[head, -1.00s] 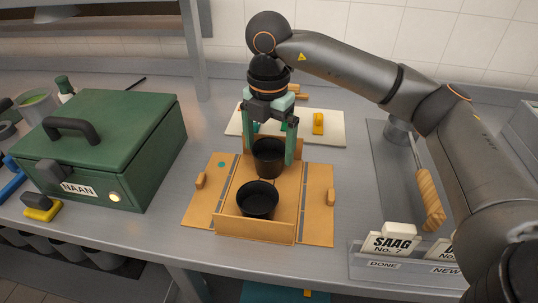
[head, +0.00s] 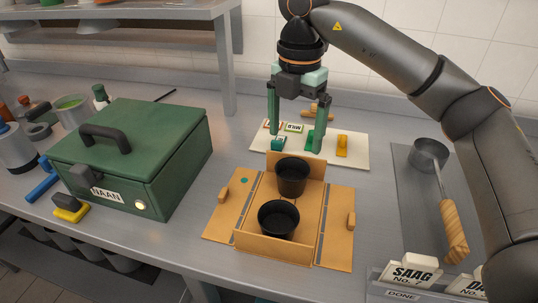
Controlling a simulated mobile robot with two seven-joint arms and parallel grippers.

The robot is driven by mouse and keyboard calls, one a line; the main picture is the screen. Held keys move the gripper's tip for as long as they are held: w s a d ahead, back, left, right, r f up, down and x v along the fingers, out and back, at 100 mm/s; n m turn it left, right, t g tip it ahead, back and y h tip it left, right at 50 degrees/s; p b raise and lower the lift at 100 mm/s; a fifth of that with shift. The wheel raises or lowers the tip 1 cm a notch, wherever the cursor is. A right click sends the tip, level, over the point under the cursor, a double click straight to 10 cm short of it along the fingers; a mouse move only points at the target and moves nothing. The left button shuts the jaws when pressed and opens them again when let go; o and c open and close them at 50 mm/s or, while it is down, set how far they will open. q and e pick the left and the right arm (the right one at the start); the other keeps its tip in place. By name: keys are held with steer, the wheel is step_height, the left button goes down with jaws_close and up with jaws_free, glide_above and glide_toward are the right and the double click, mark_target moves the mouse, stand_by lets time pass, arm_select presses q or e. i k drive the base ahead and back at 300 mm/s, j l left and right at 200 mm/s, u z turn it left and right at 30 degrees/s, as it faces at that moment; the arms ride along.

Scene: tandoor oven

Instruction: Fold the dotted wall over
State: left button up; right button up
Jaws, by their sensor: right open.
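The orange box (head: 272,247) lies opened out on the counter, with its front and back walls upright. The dotted wall is the left flap (head: 228,215), lying flat, with a teal dot near its back and a wooden knob (head: 223,195) at its outer edge. The right flap (head: 338,240) also lies flat, with its own knob (head: 351,221). Two black cups, a rear one (head: 292,178) and a front one (head: 278,218), stand upright in the box. My right gripper (head: 296,142) is open and empty behind the box, over the white board. My left gripper is not in view.
The green NAAN oven box (head: 130,150) stands left of the flaps, with a counter gap between. The white board (head: 360,152) behind holds a yellow piece (head: 342,145) and a MILD card (head: 294,127). A ladle (head: 452,225) and the SAAG sign (head: 411,271) are right.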

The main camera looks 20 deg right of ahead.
mark_target(235, 200)
steer(key=k, duration=1)
